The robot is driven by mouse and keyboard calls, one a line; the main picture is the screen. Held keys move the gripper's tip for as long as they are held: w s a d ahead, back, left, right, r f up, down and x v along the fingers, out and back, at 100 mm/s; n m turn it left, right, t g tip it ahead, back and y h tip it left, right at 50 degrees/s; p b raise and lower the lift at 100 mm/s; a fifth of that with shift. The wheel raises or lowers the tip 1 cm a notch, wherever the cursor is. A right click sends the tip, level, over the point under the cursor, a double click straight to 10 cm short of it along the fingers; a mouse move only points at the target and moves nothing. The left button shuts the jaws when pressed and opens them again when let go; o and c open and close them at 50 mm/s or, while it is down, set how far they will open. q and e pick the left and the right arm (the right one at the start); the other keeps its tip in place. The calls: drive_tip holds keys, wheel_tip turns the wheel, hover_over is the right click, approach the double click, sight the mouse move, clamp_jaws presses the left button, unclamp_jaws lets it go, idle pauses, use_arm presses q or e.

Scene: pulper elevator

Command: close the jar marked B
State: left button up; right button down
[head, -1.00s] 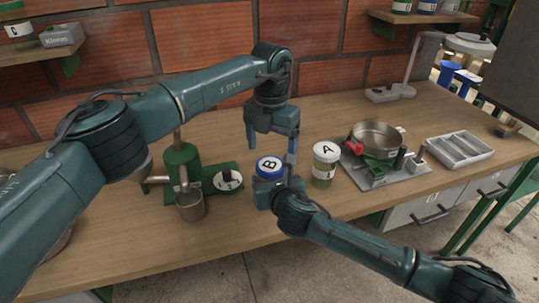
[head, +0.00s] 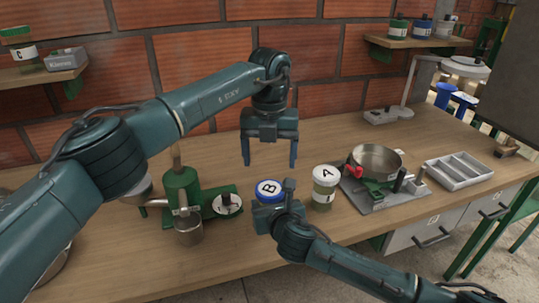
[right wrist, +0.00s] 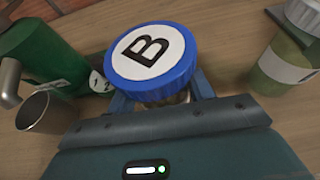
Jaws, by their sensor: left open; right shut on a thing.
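The jar marked B (right wrist: 172,98) stands on the bench, with a blue lid (head: 268,188) carrying a white B label on its top. The lid also shows large in the right wrist view (right wrist: 152,60); it covers the jar's mouth, and I cannot tell how tight it is. My right gripper (head: 272,208) is shut around the jar's body below the lid, and its fingers show on both sides in the right wrist view. My left gripper (head: 269,164) is open and empty, pointing down above and behind the lid, apart from it. Most of the jar's body is hidden.
Jar A (head: 325,187) with a white lid stands close to the right. A green pulper (head: 182,190) and a metal cup (head: 189,230) stand to the left. A scale with a metal pan (head: 376,160) and a grey divided tray (head: 458,170) are farther right.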

sight(270, 188)
use_arm(q)
drive_tip(key=shift+f, duration=4.05)
drive_tip(key=c, duration=1)
drive_tip(key=m, duration=0.3)
drive_tip(key=o, duration=1.1)
drive_tip(key=shift+c, duration=0.2)
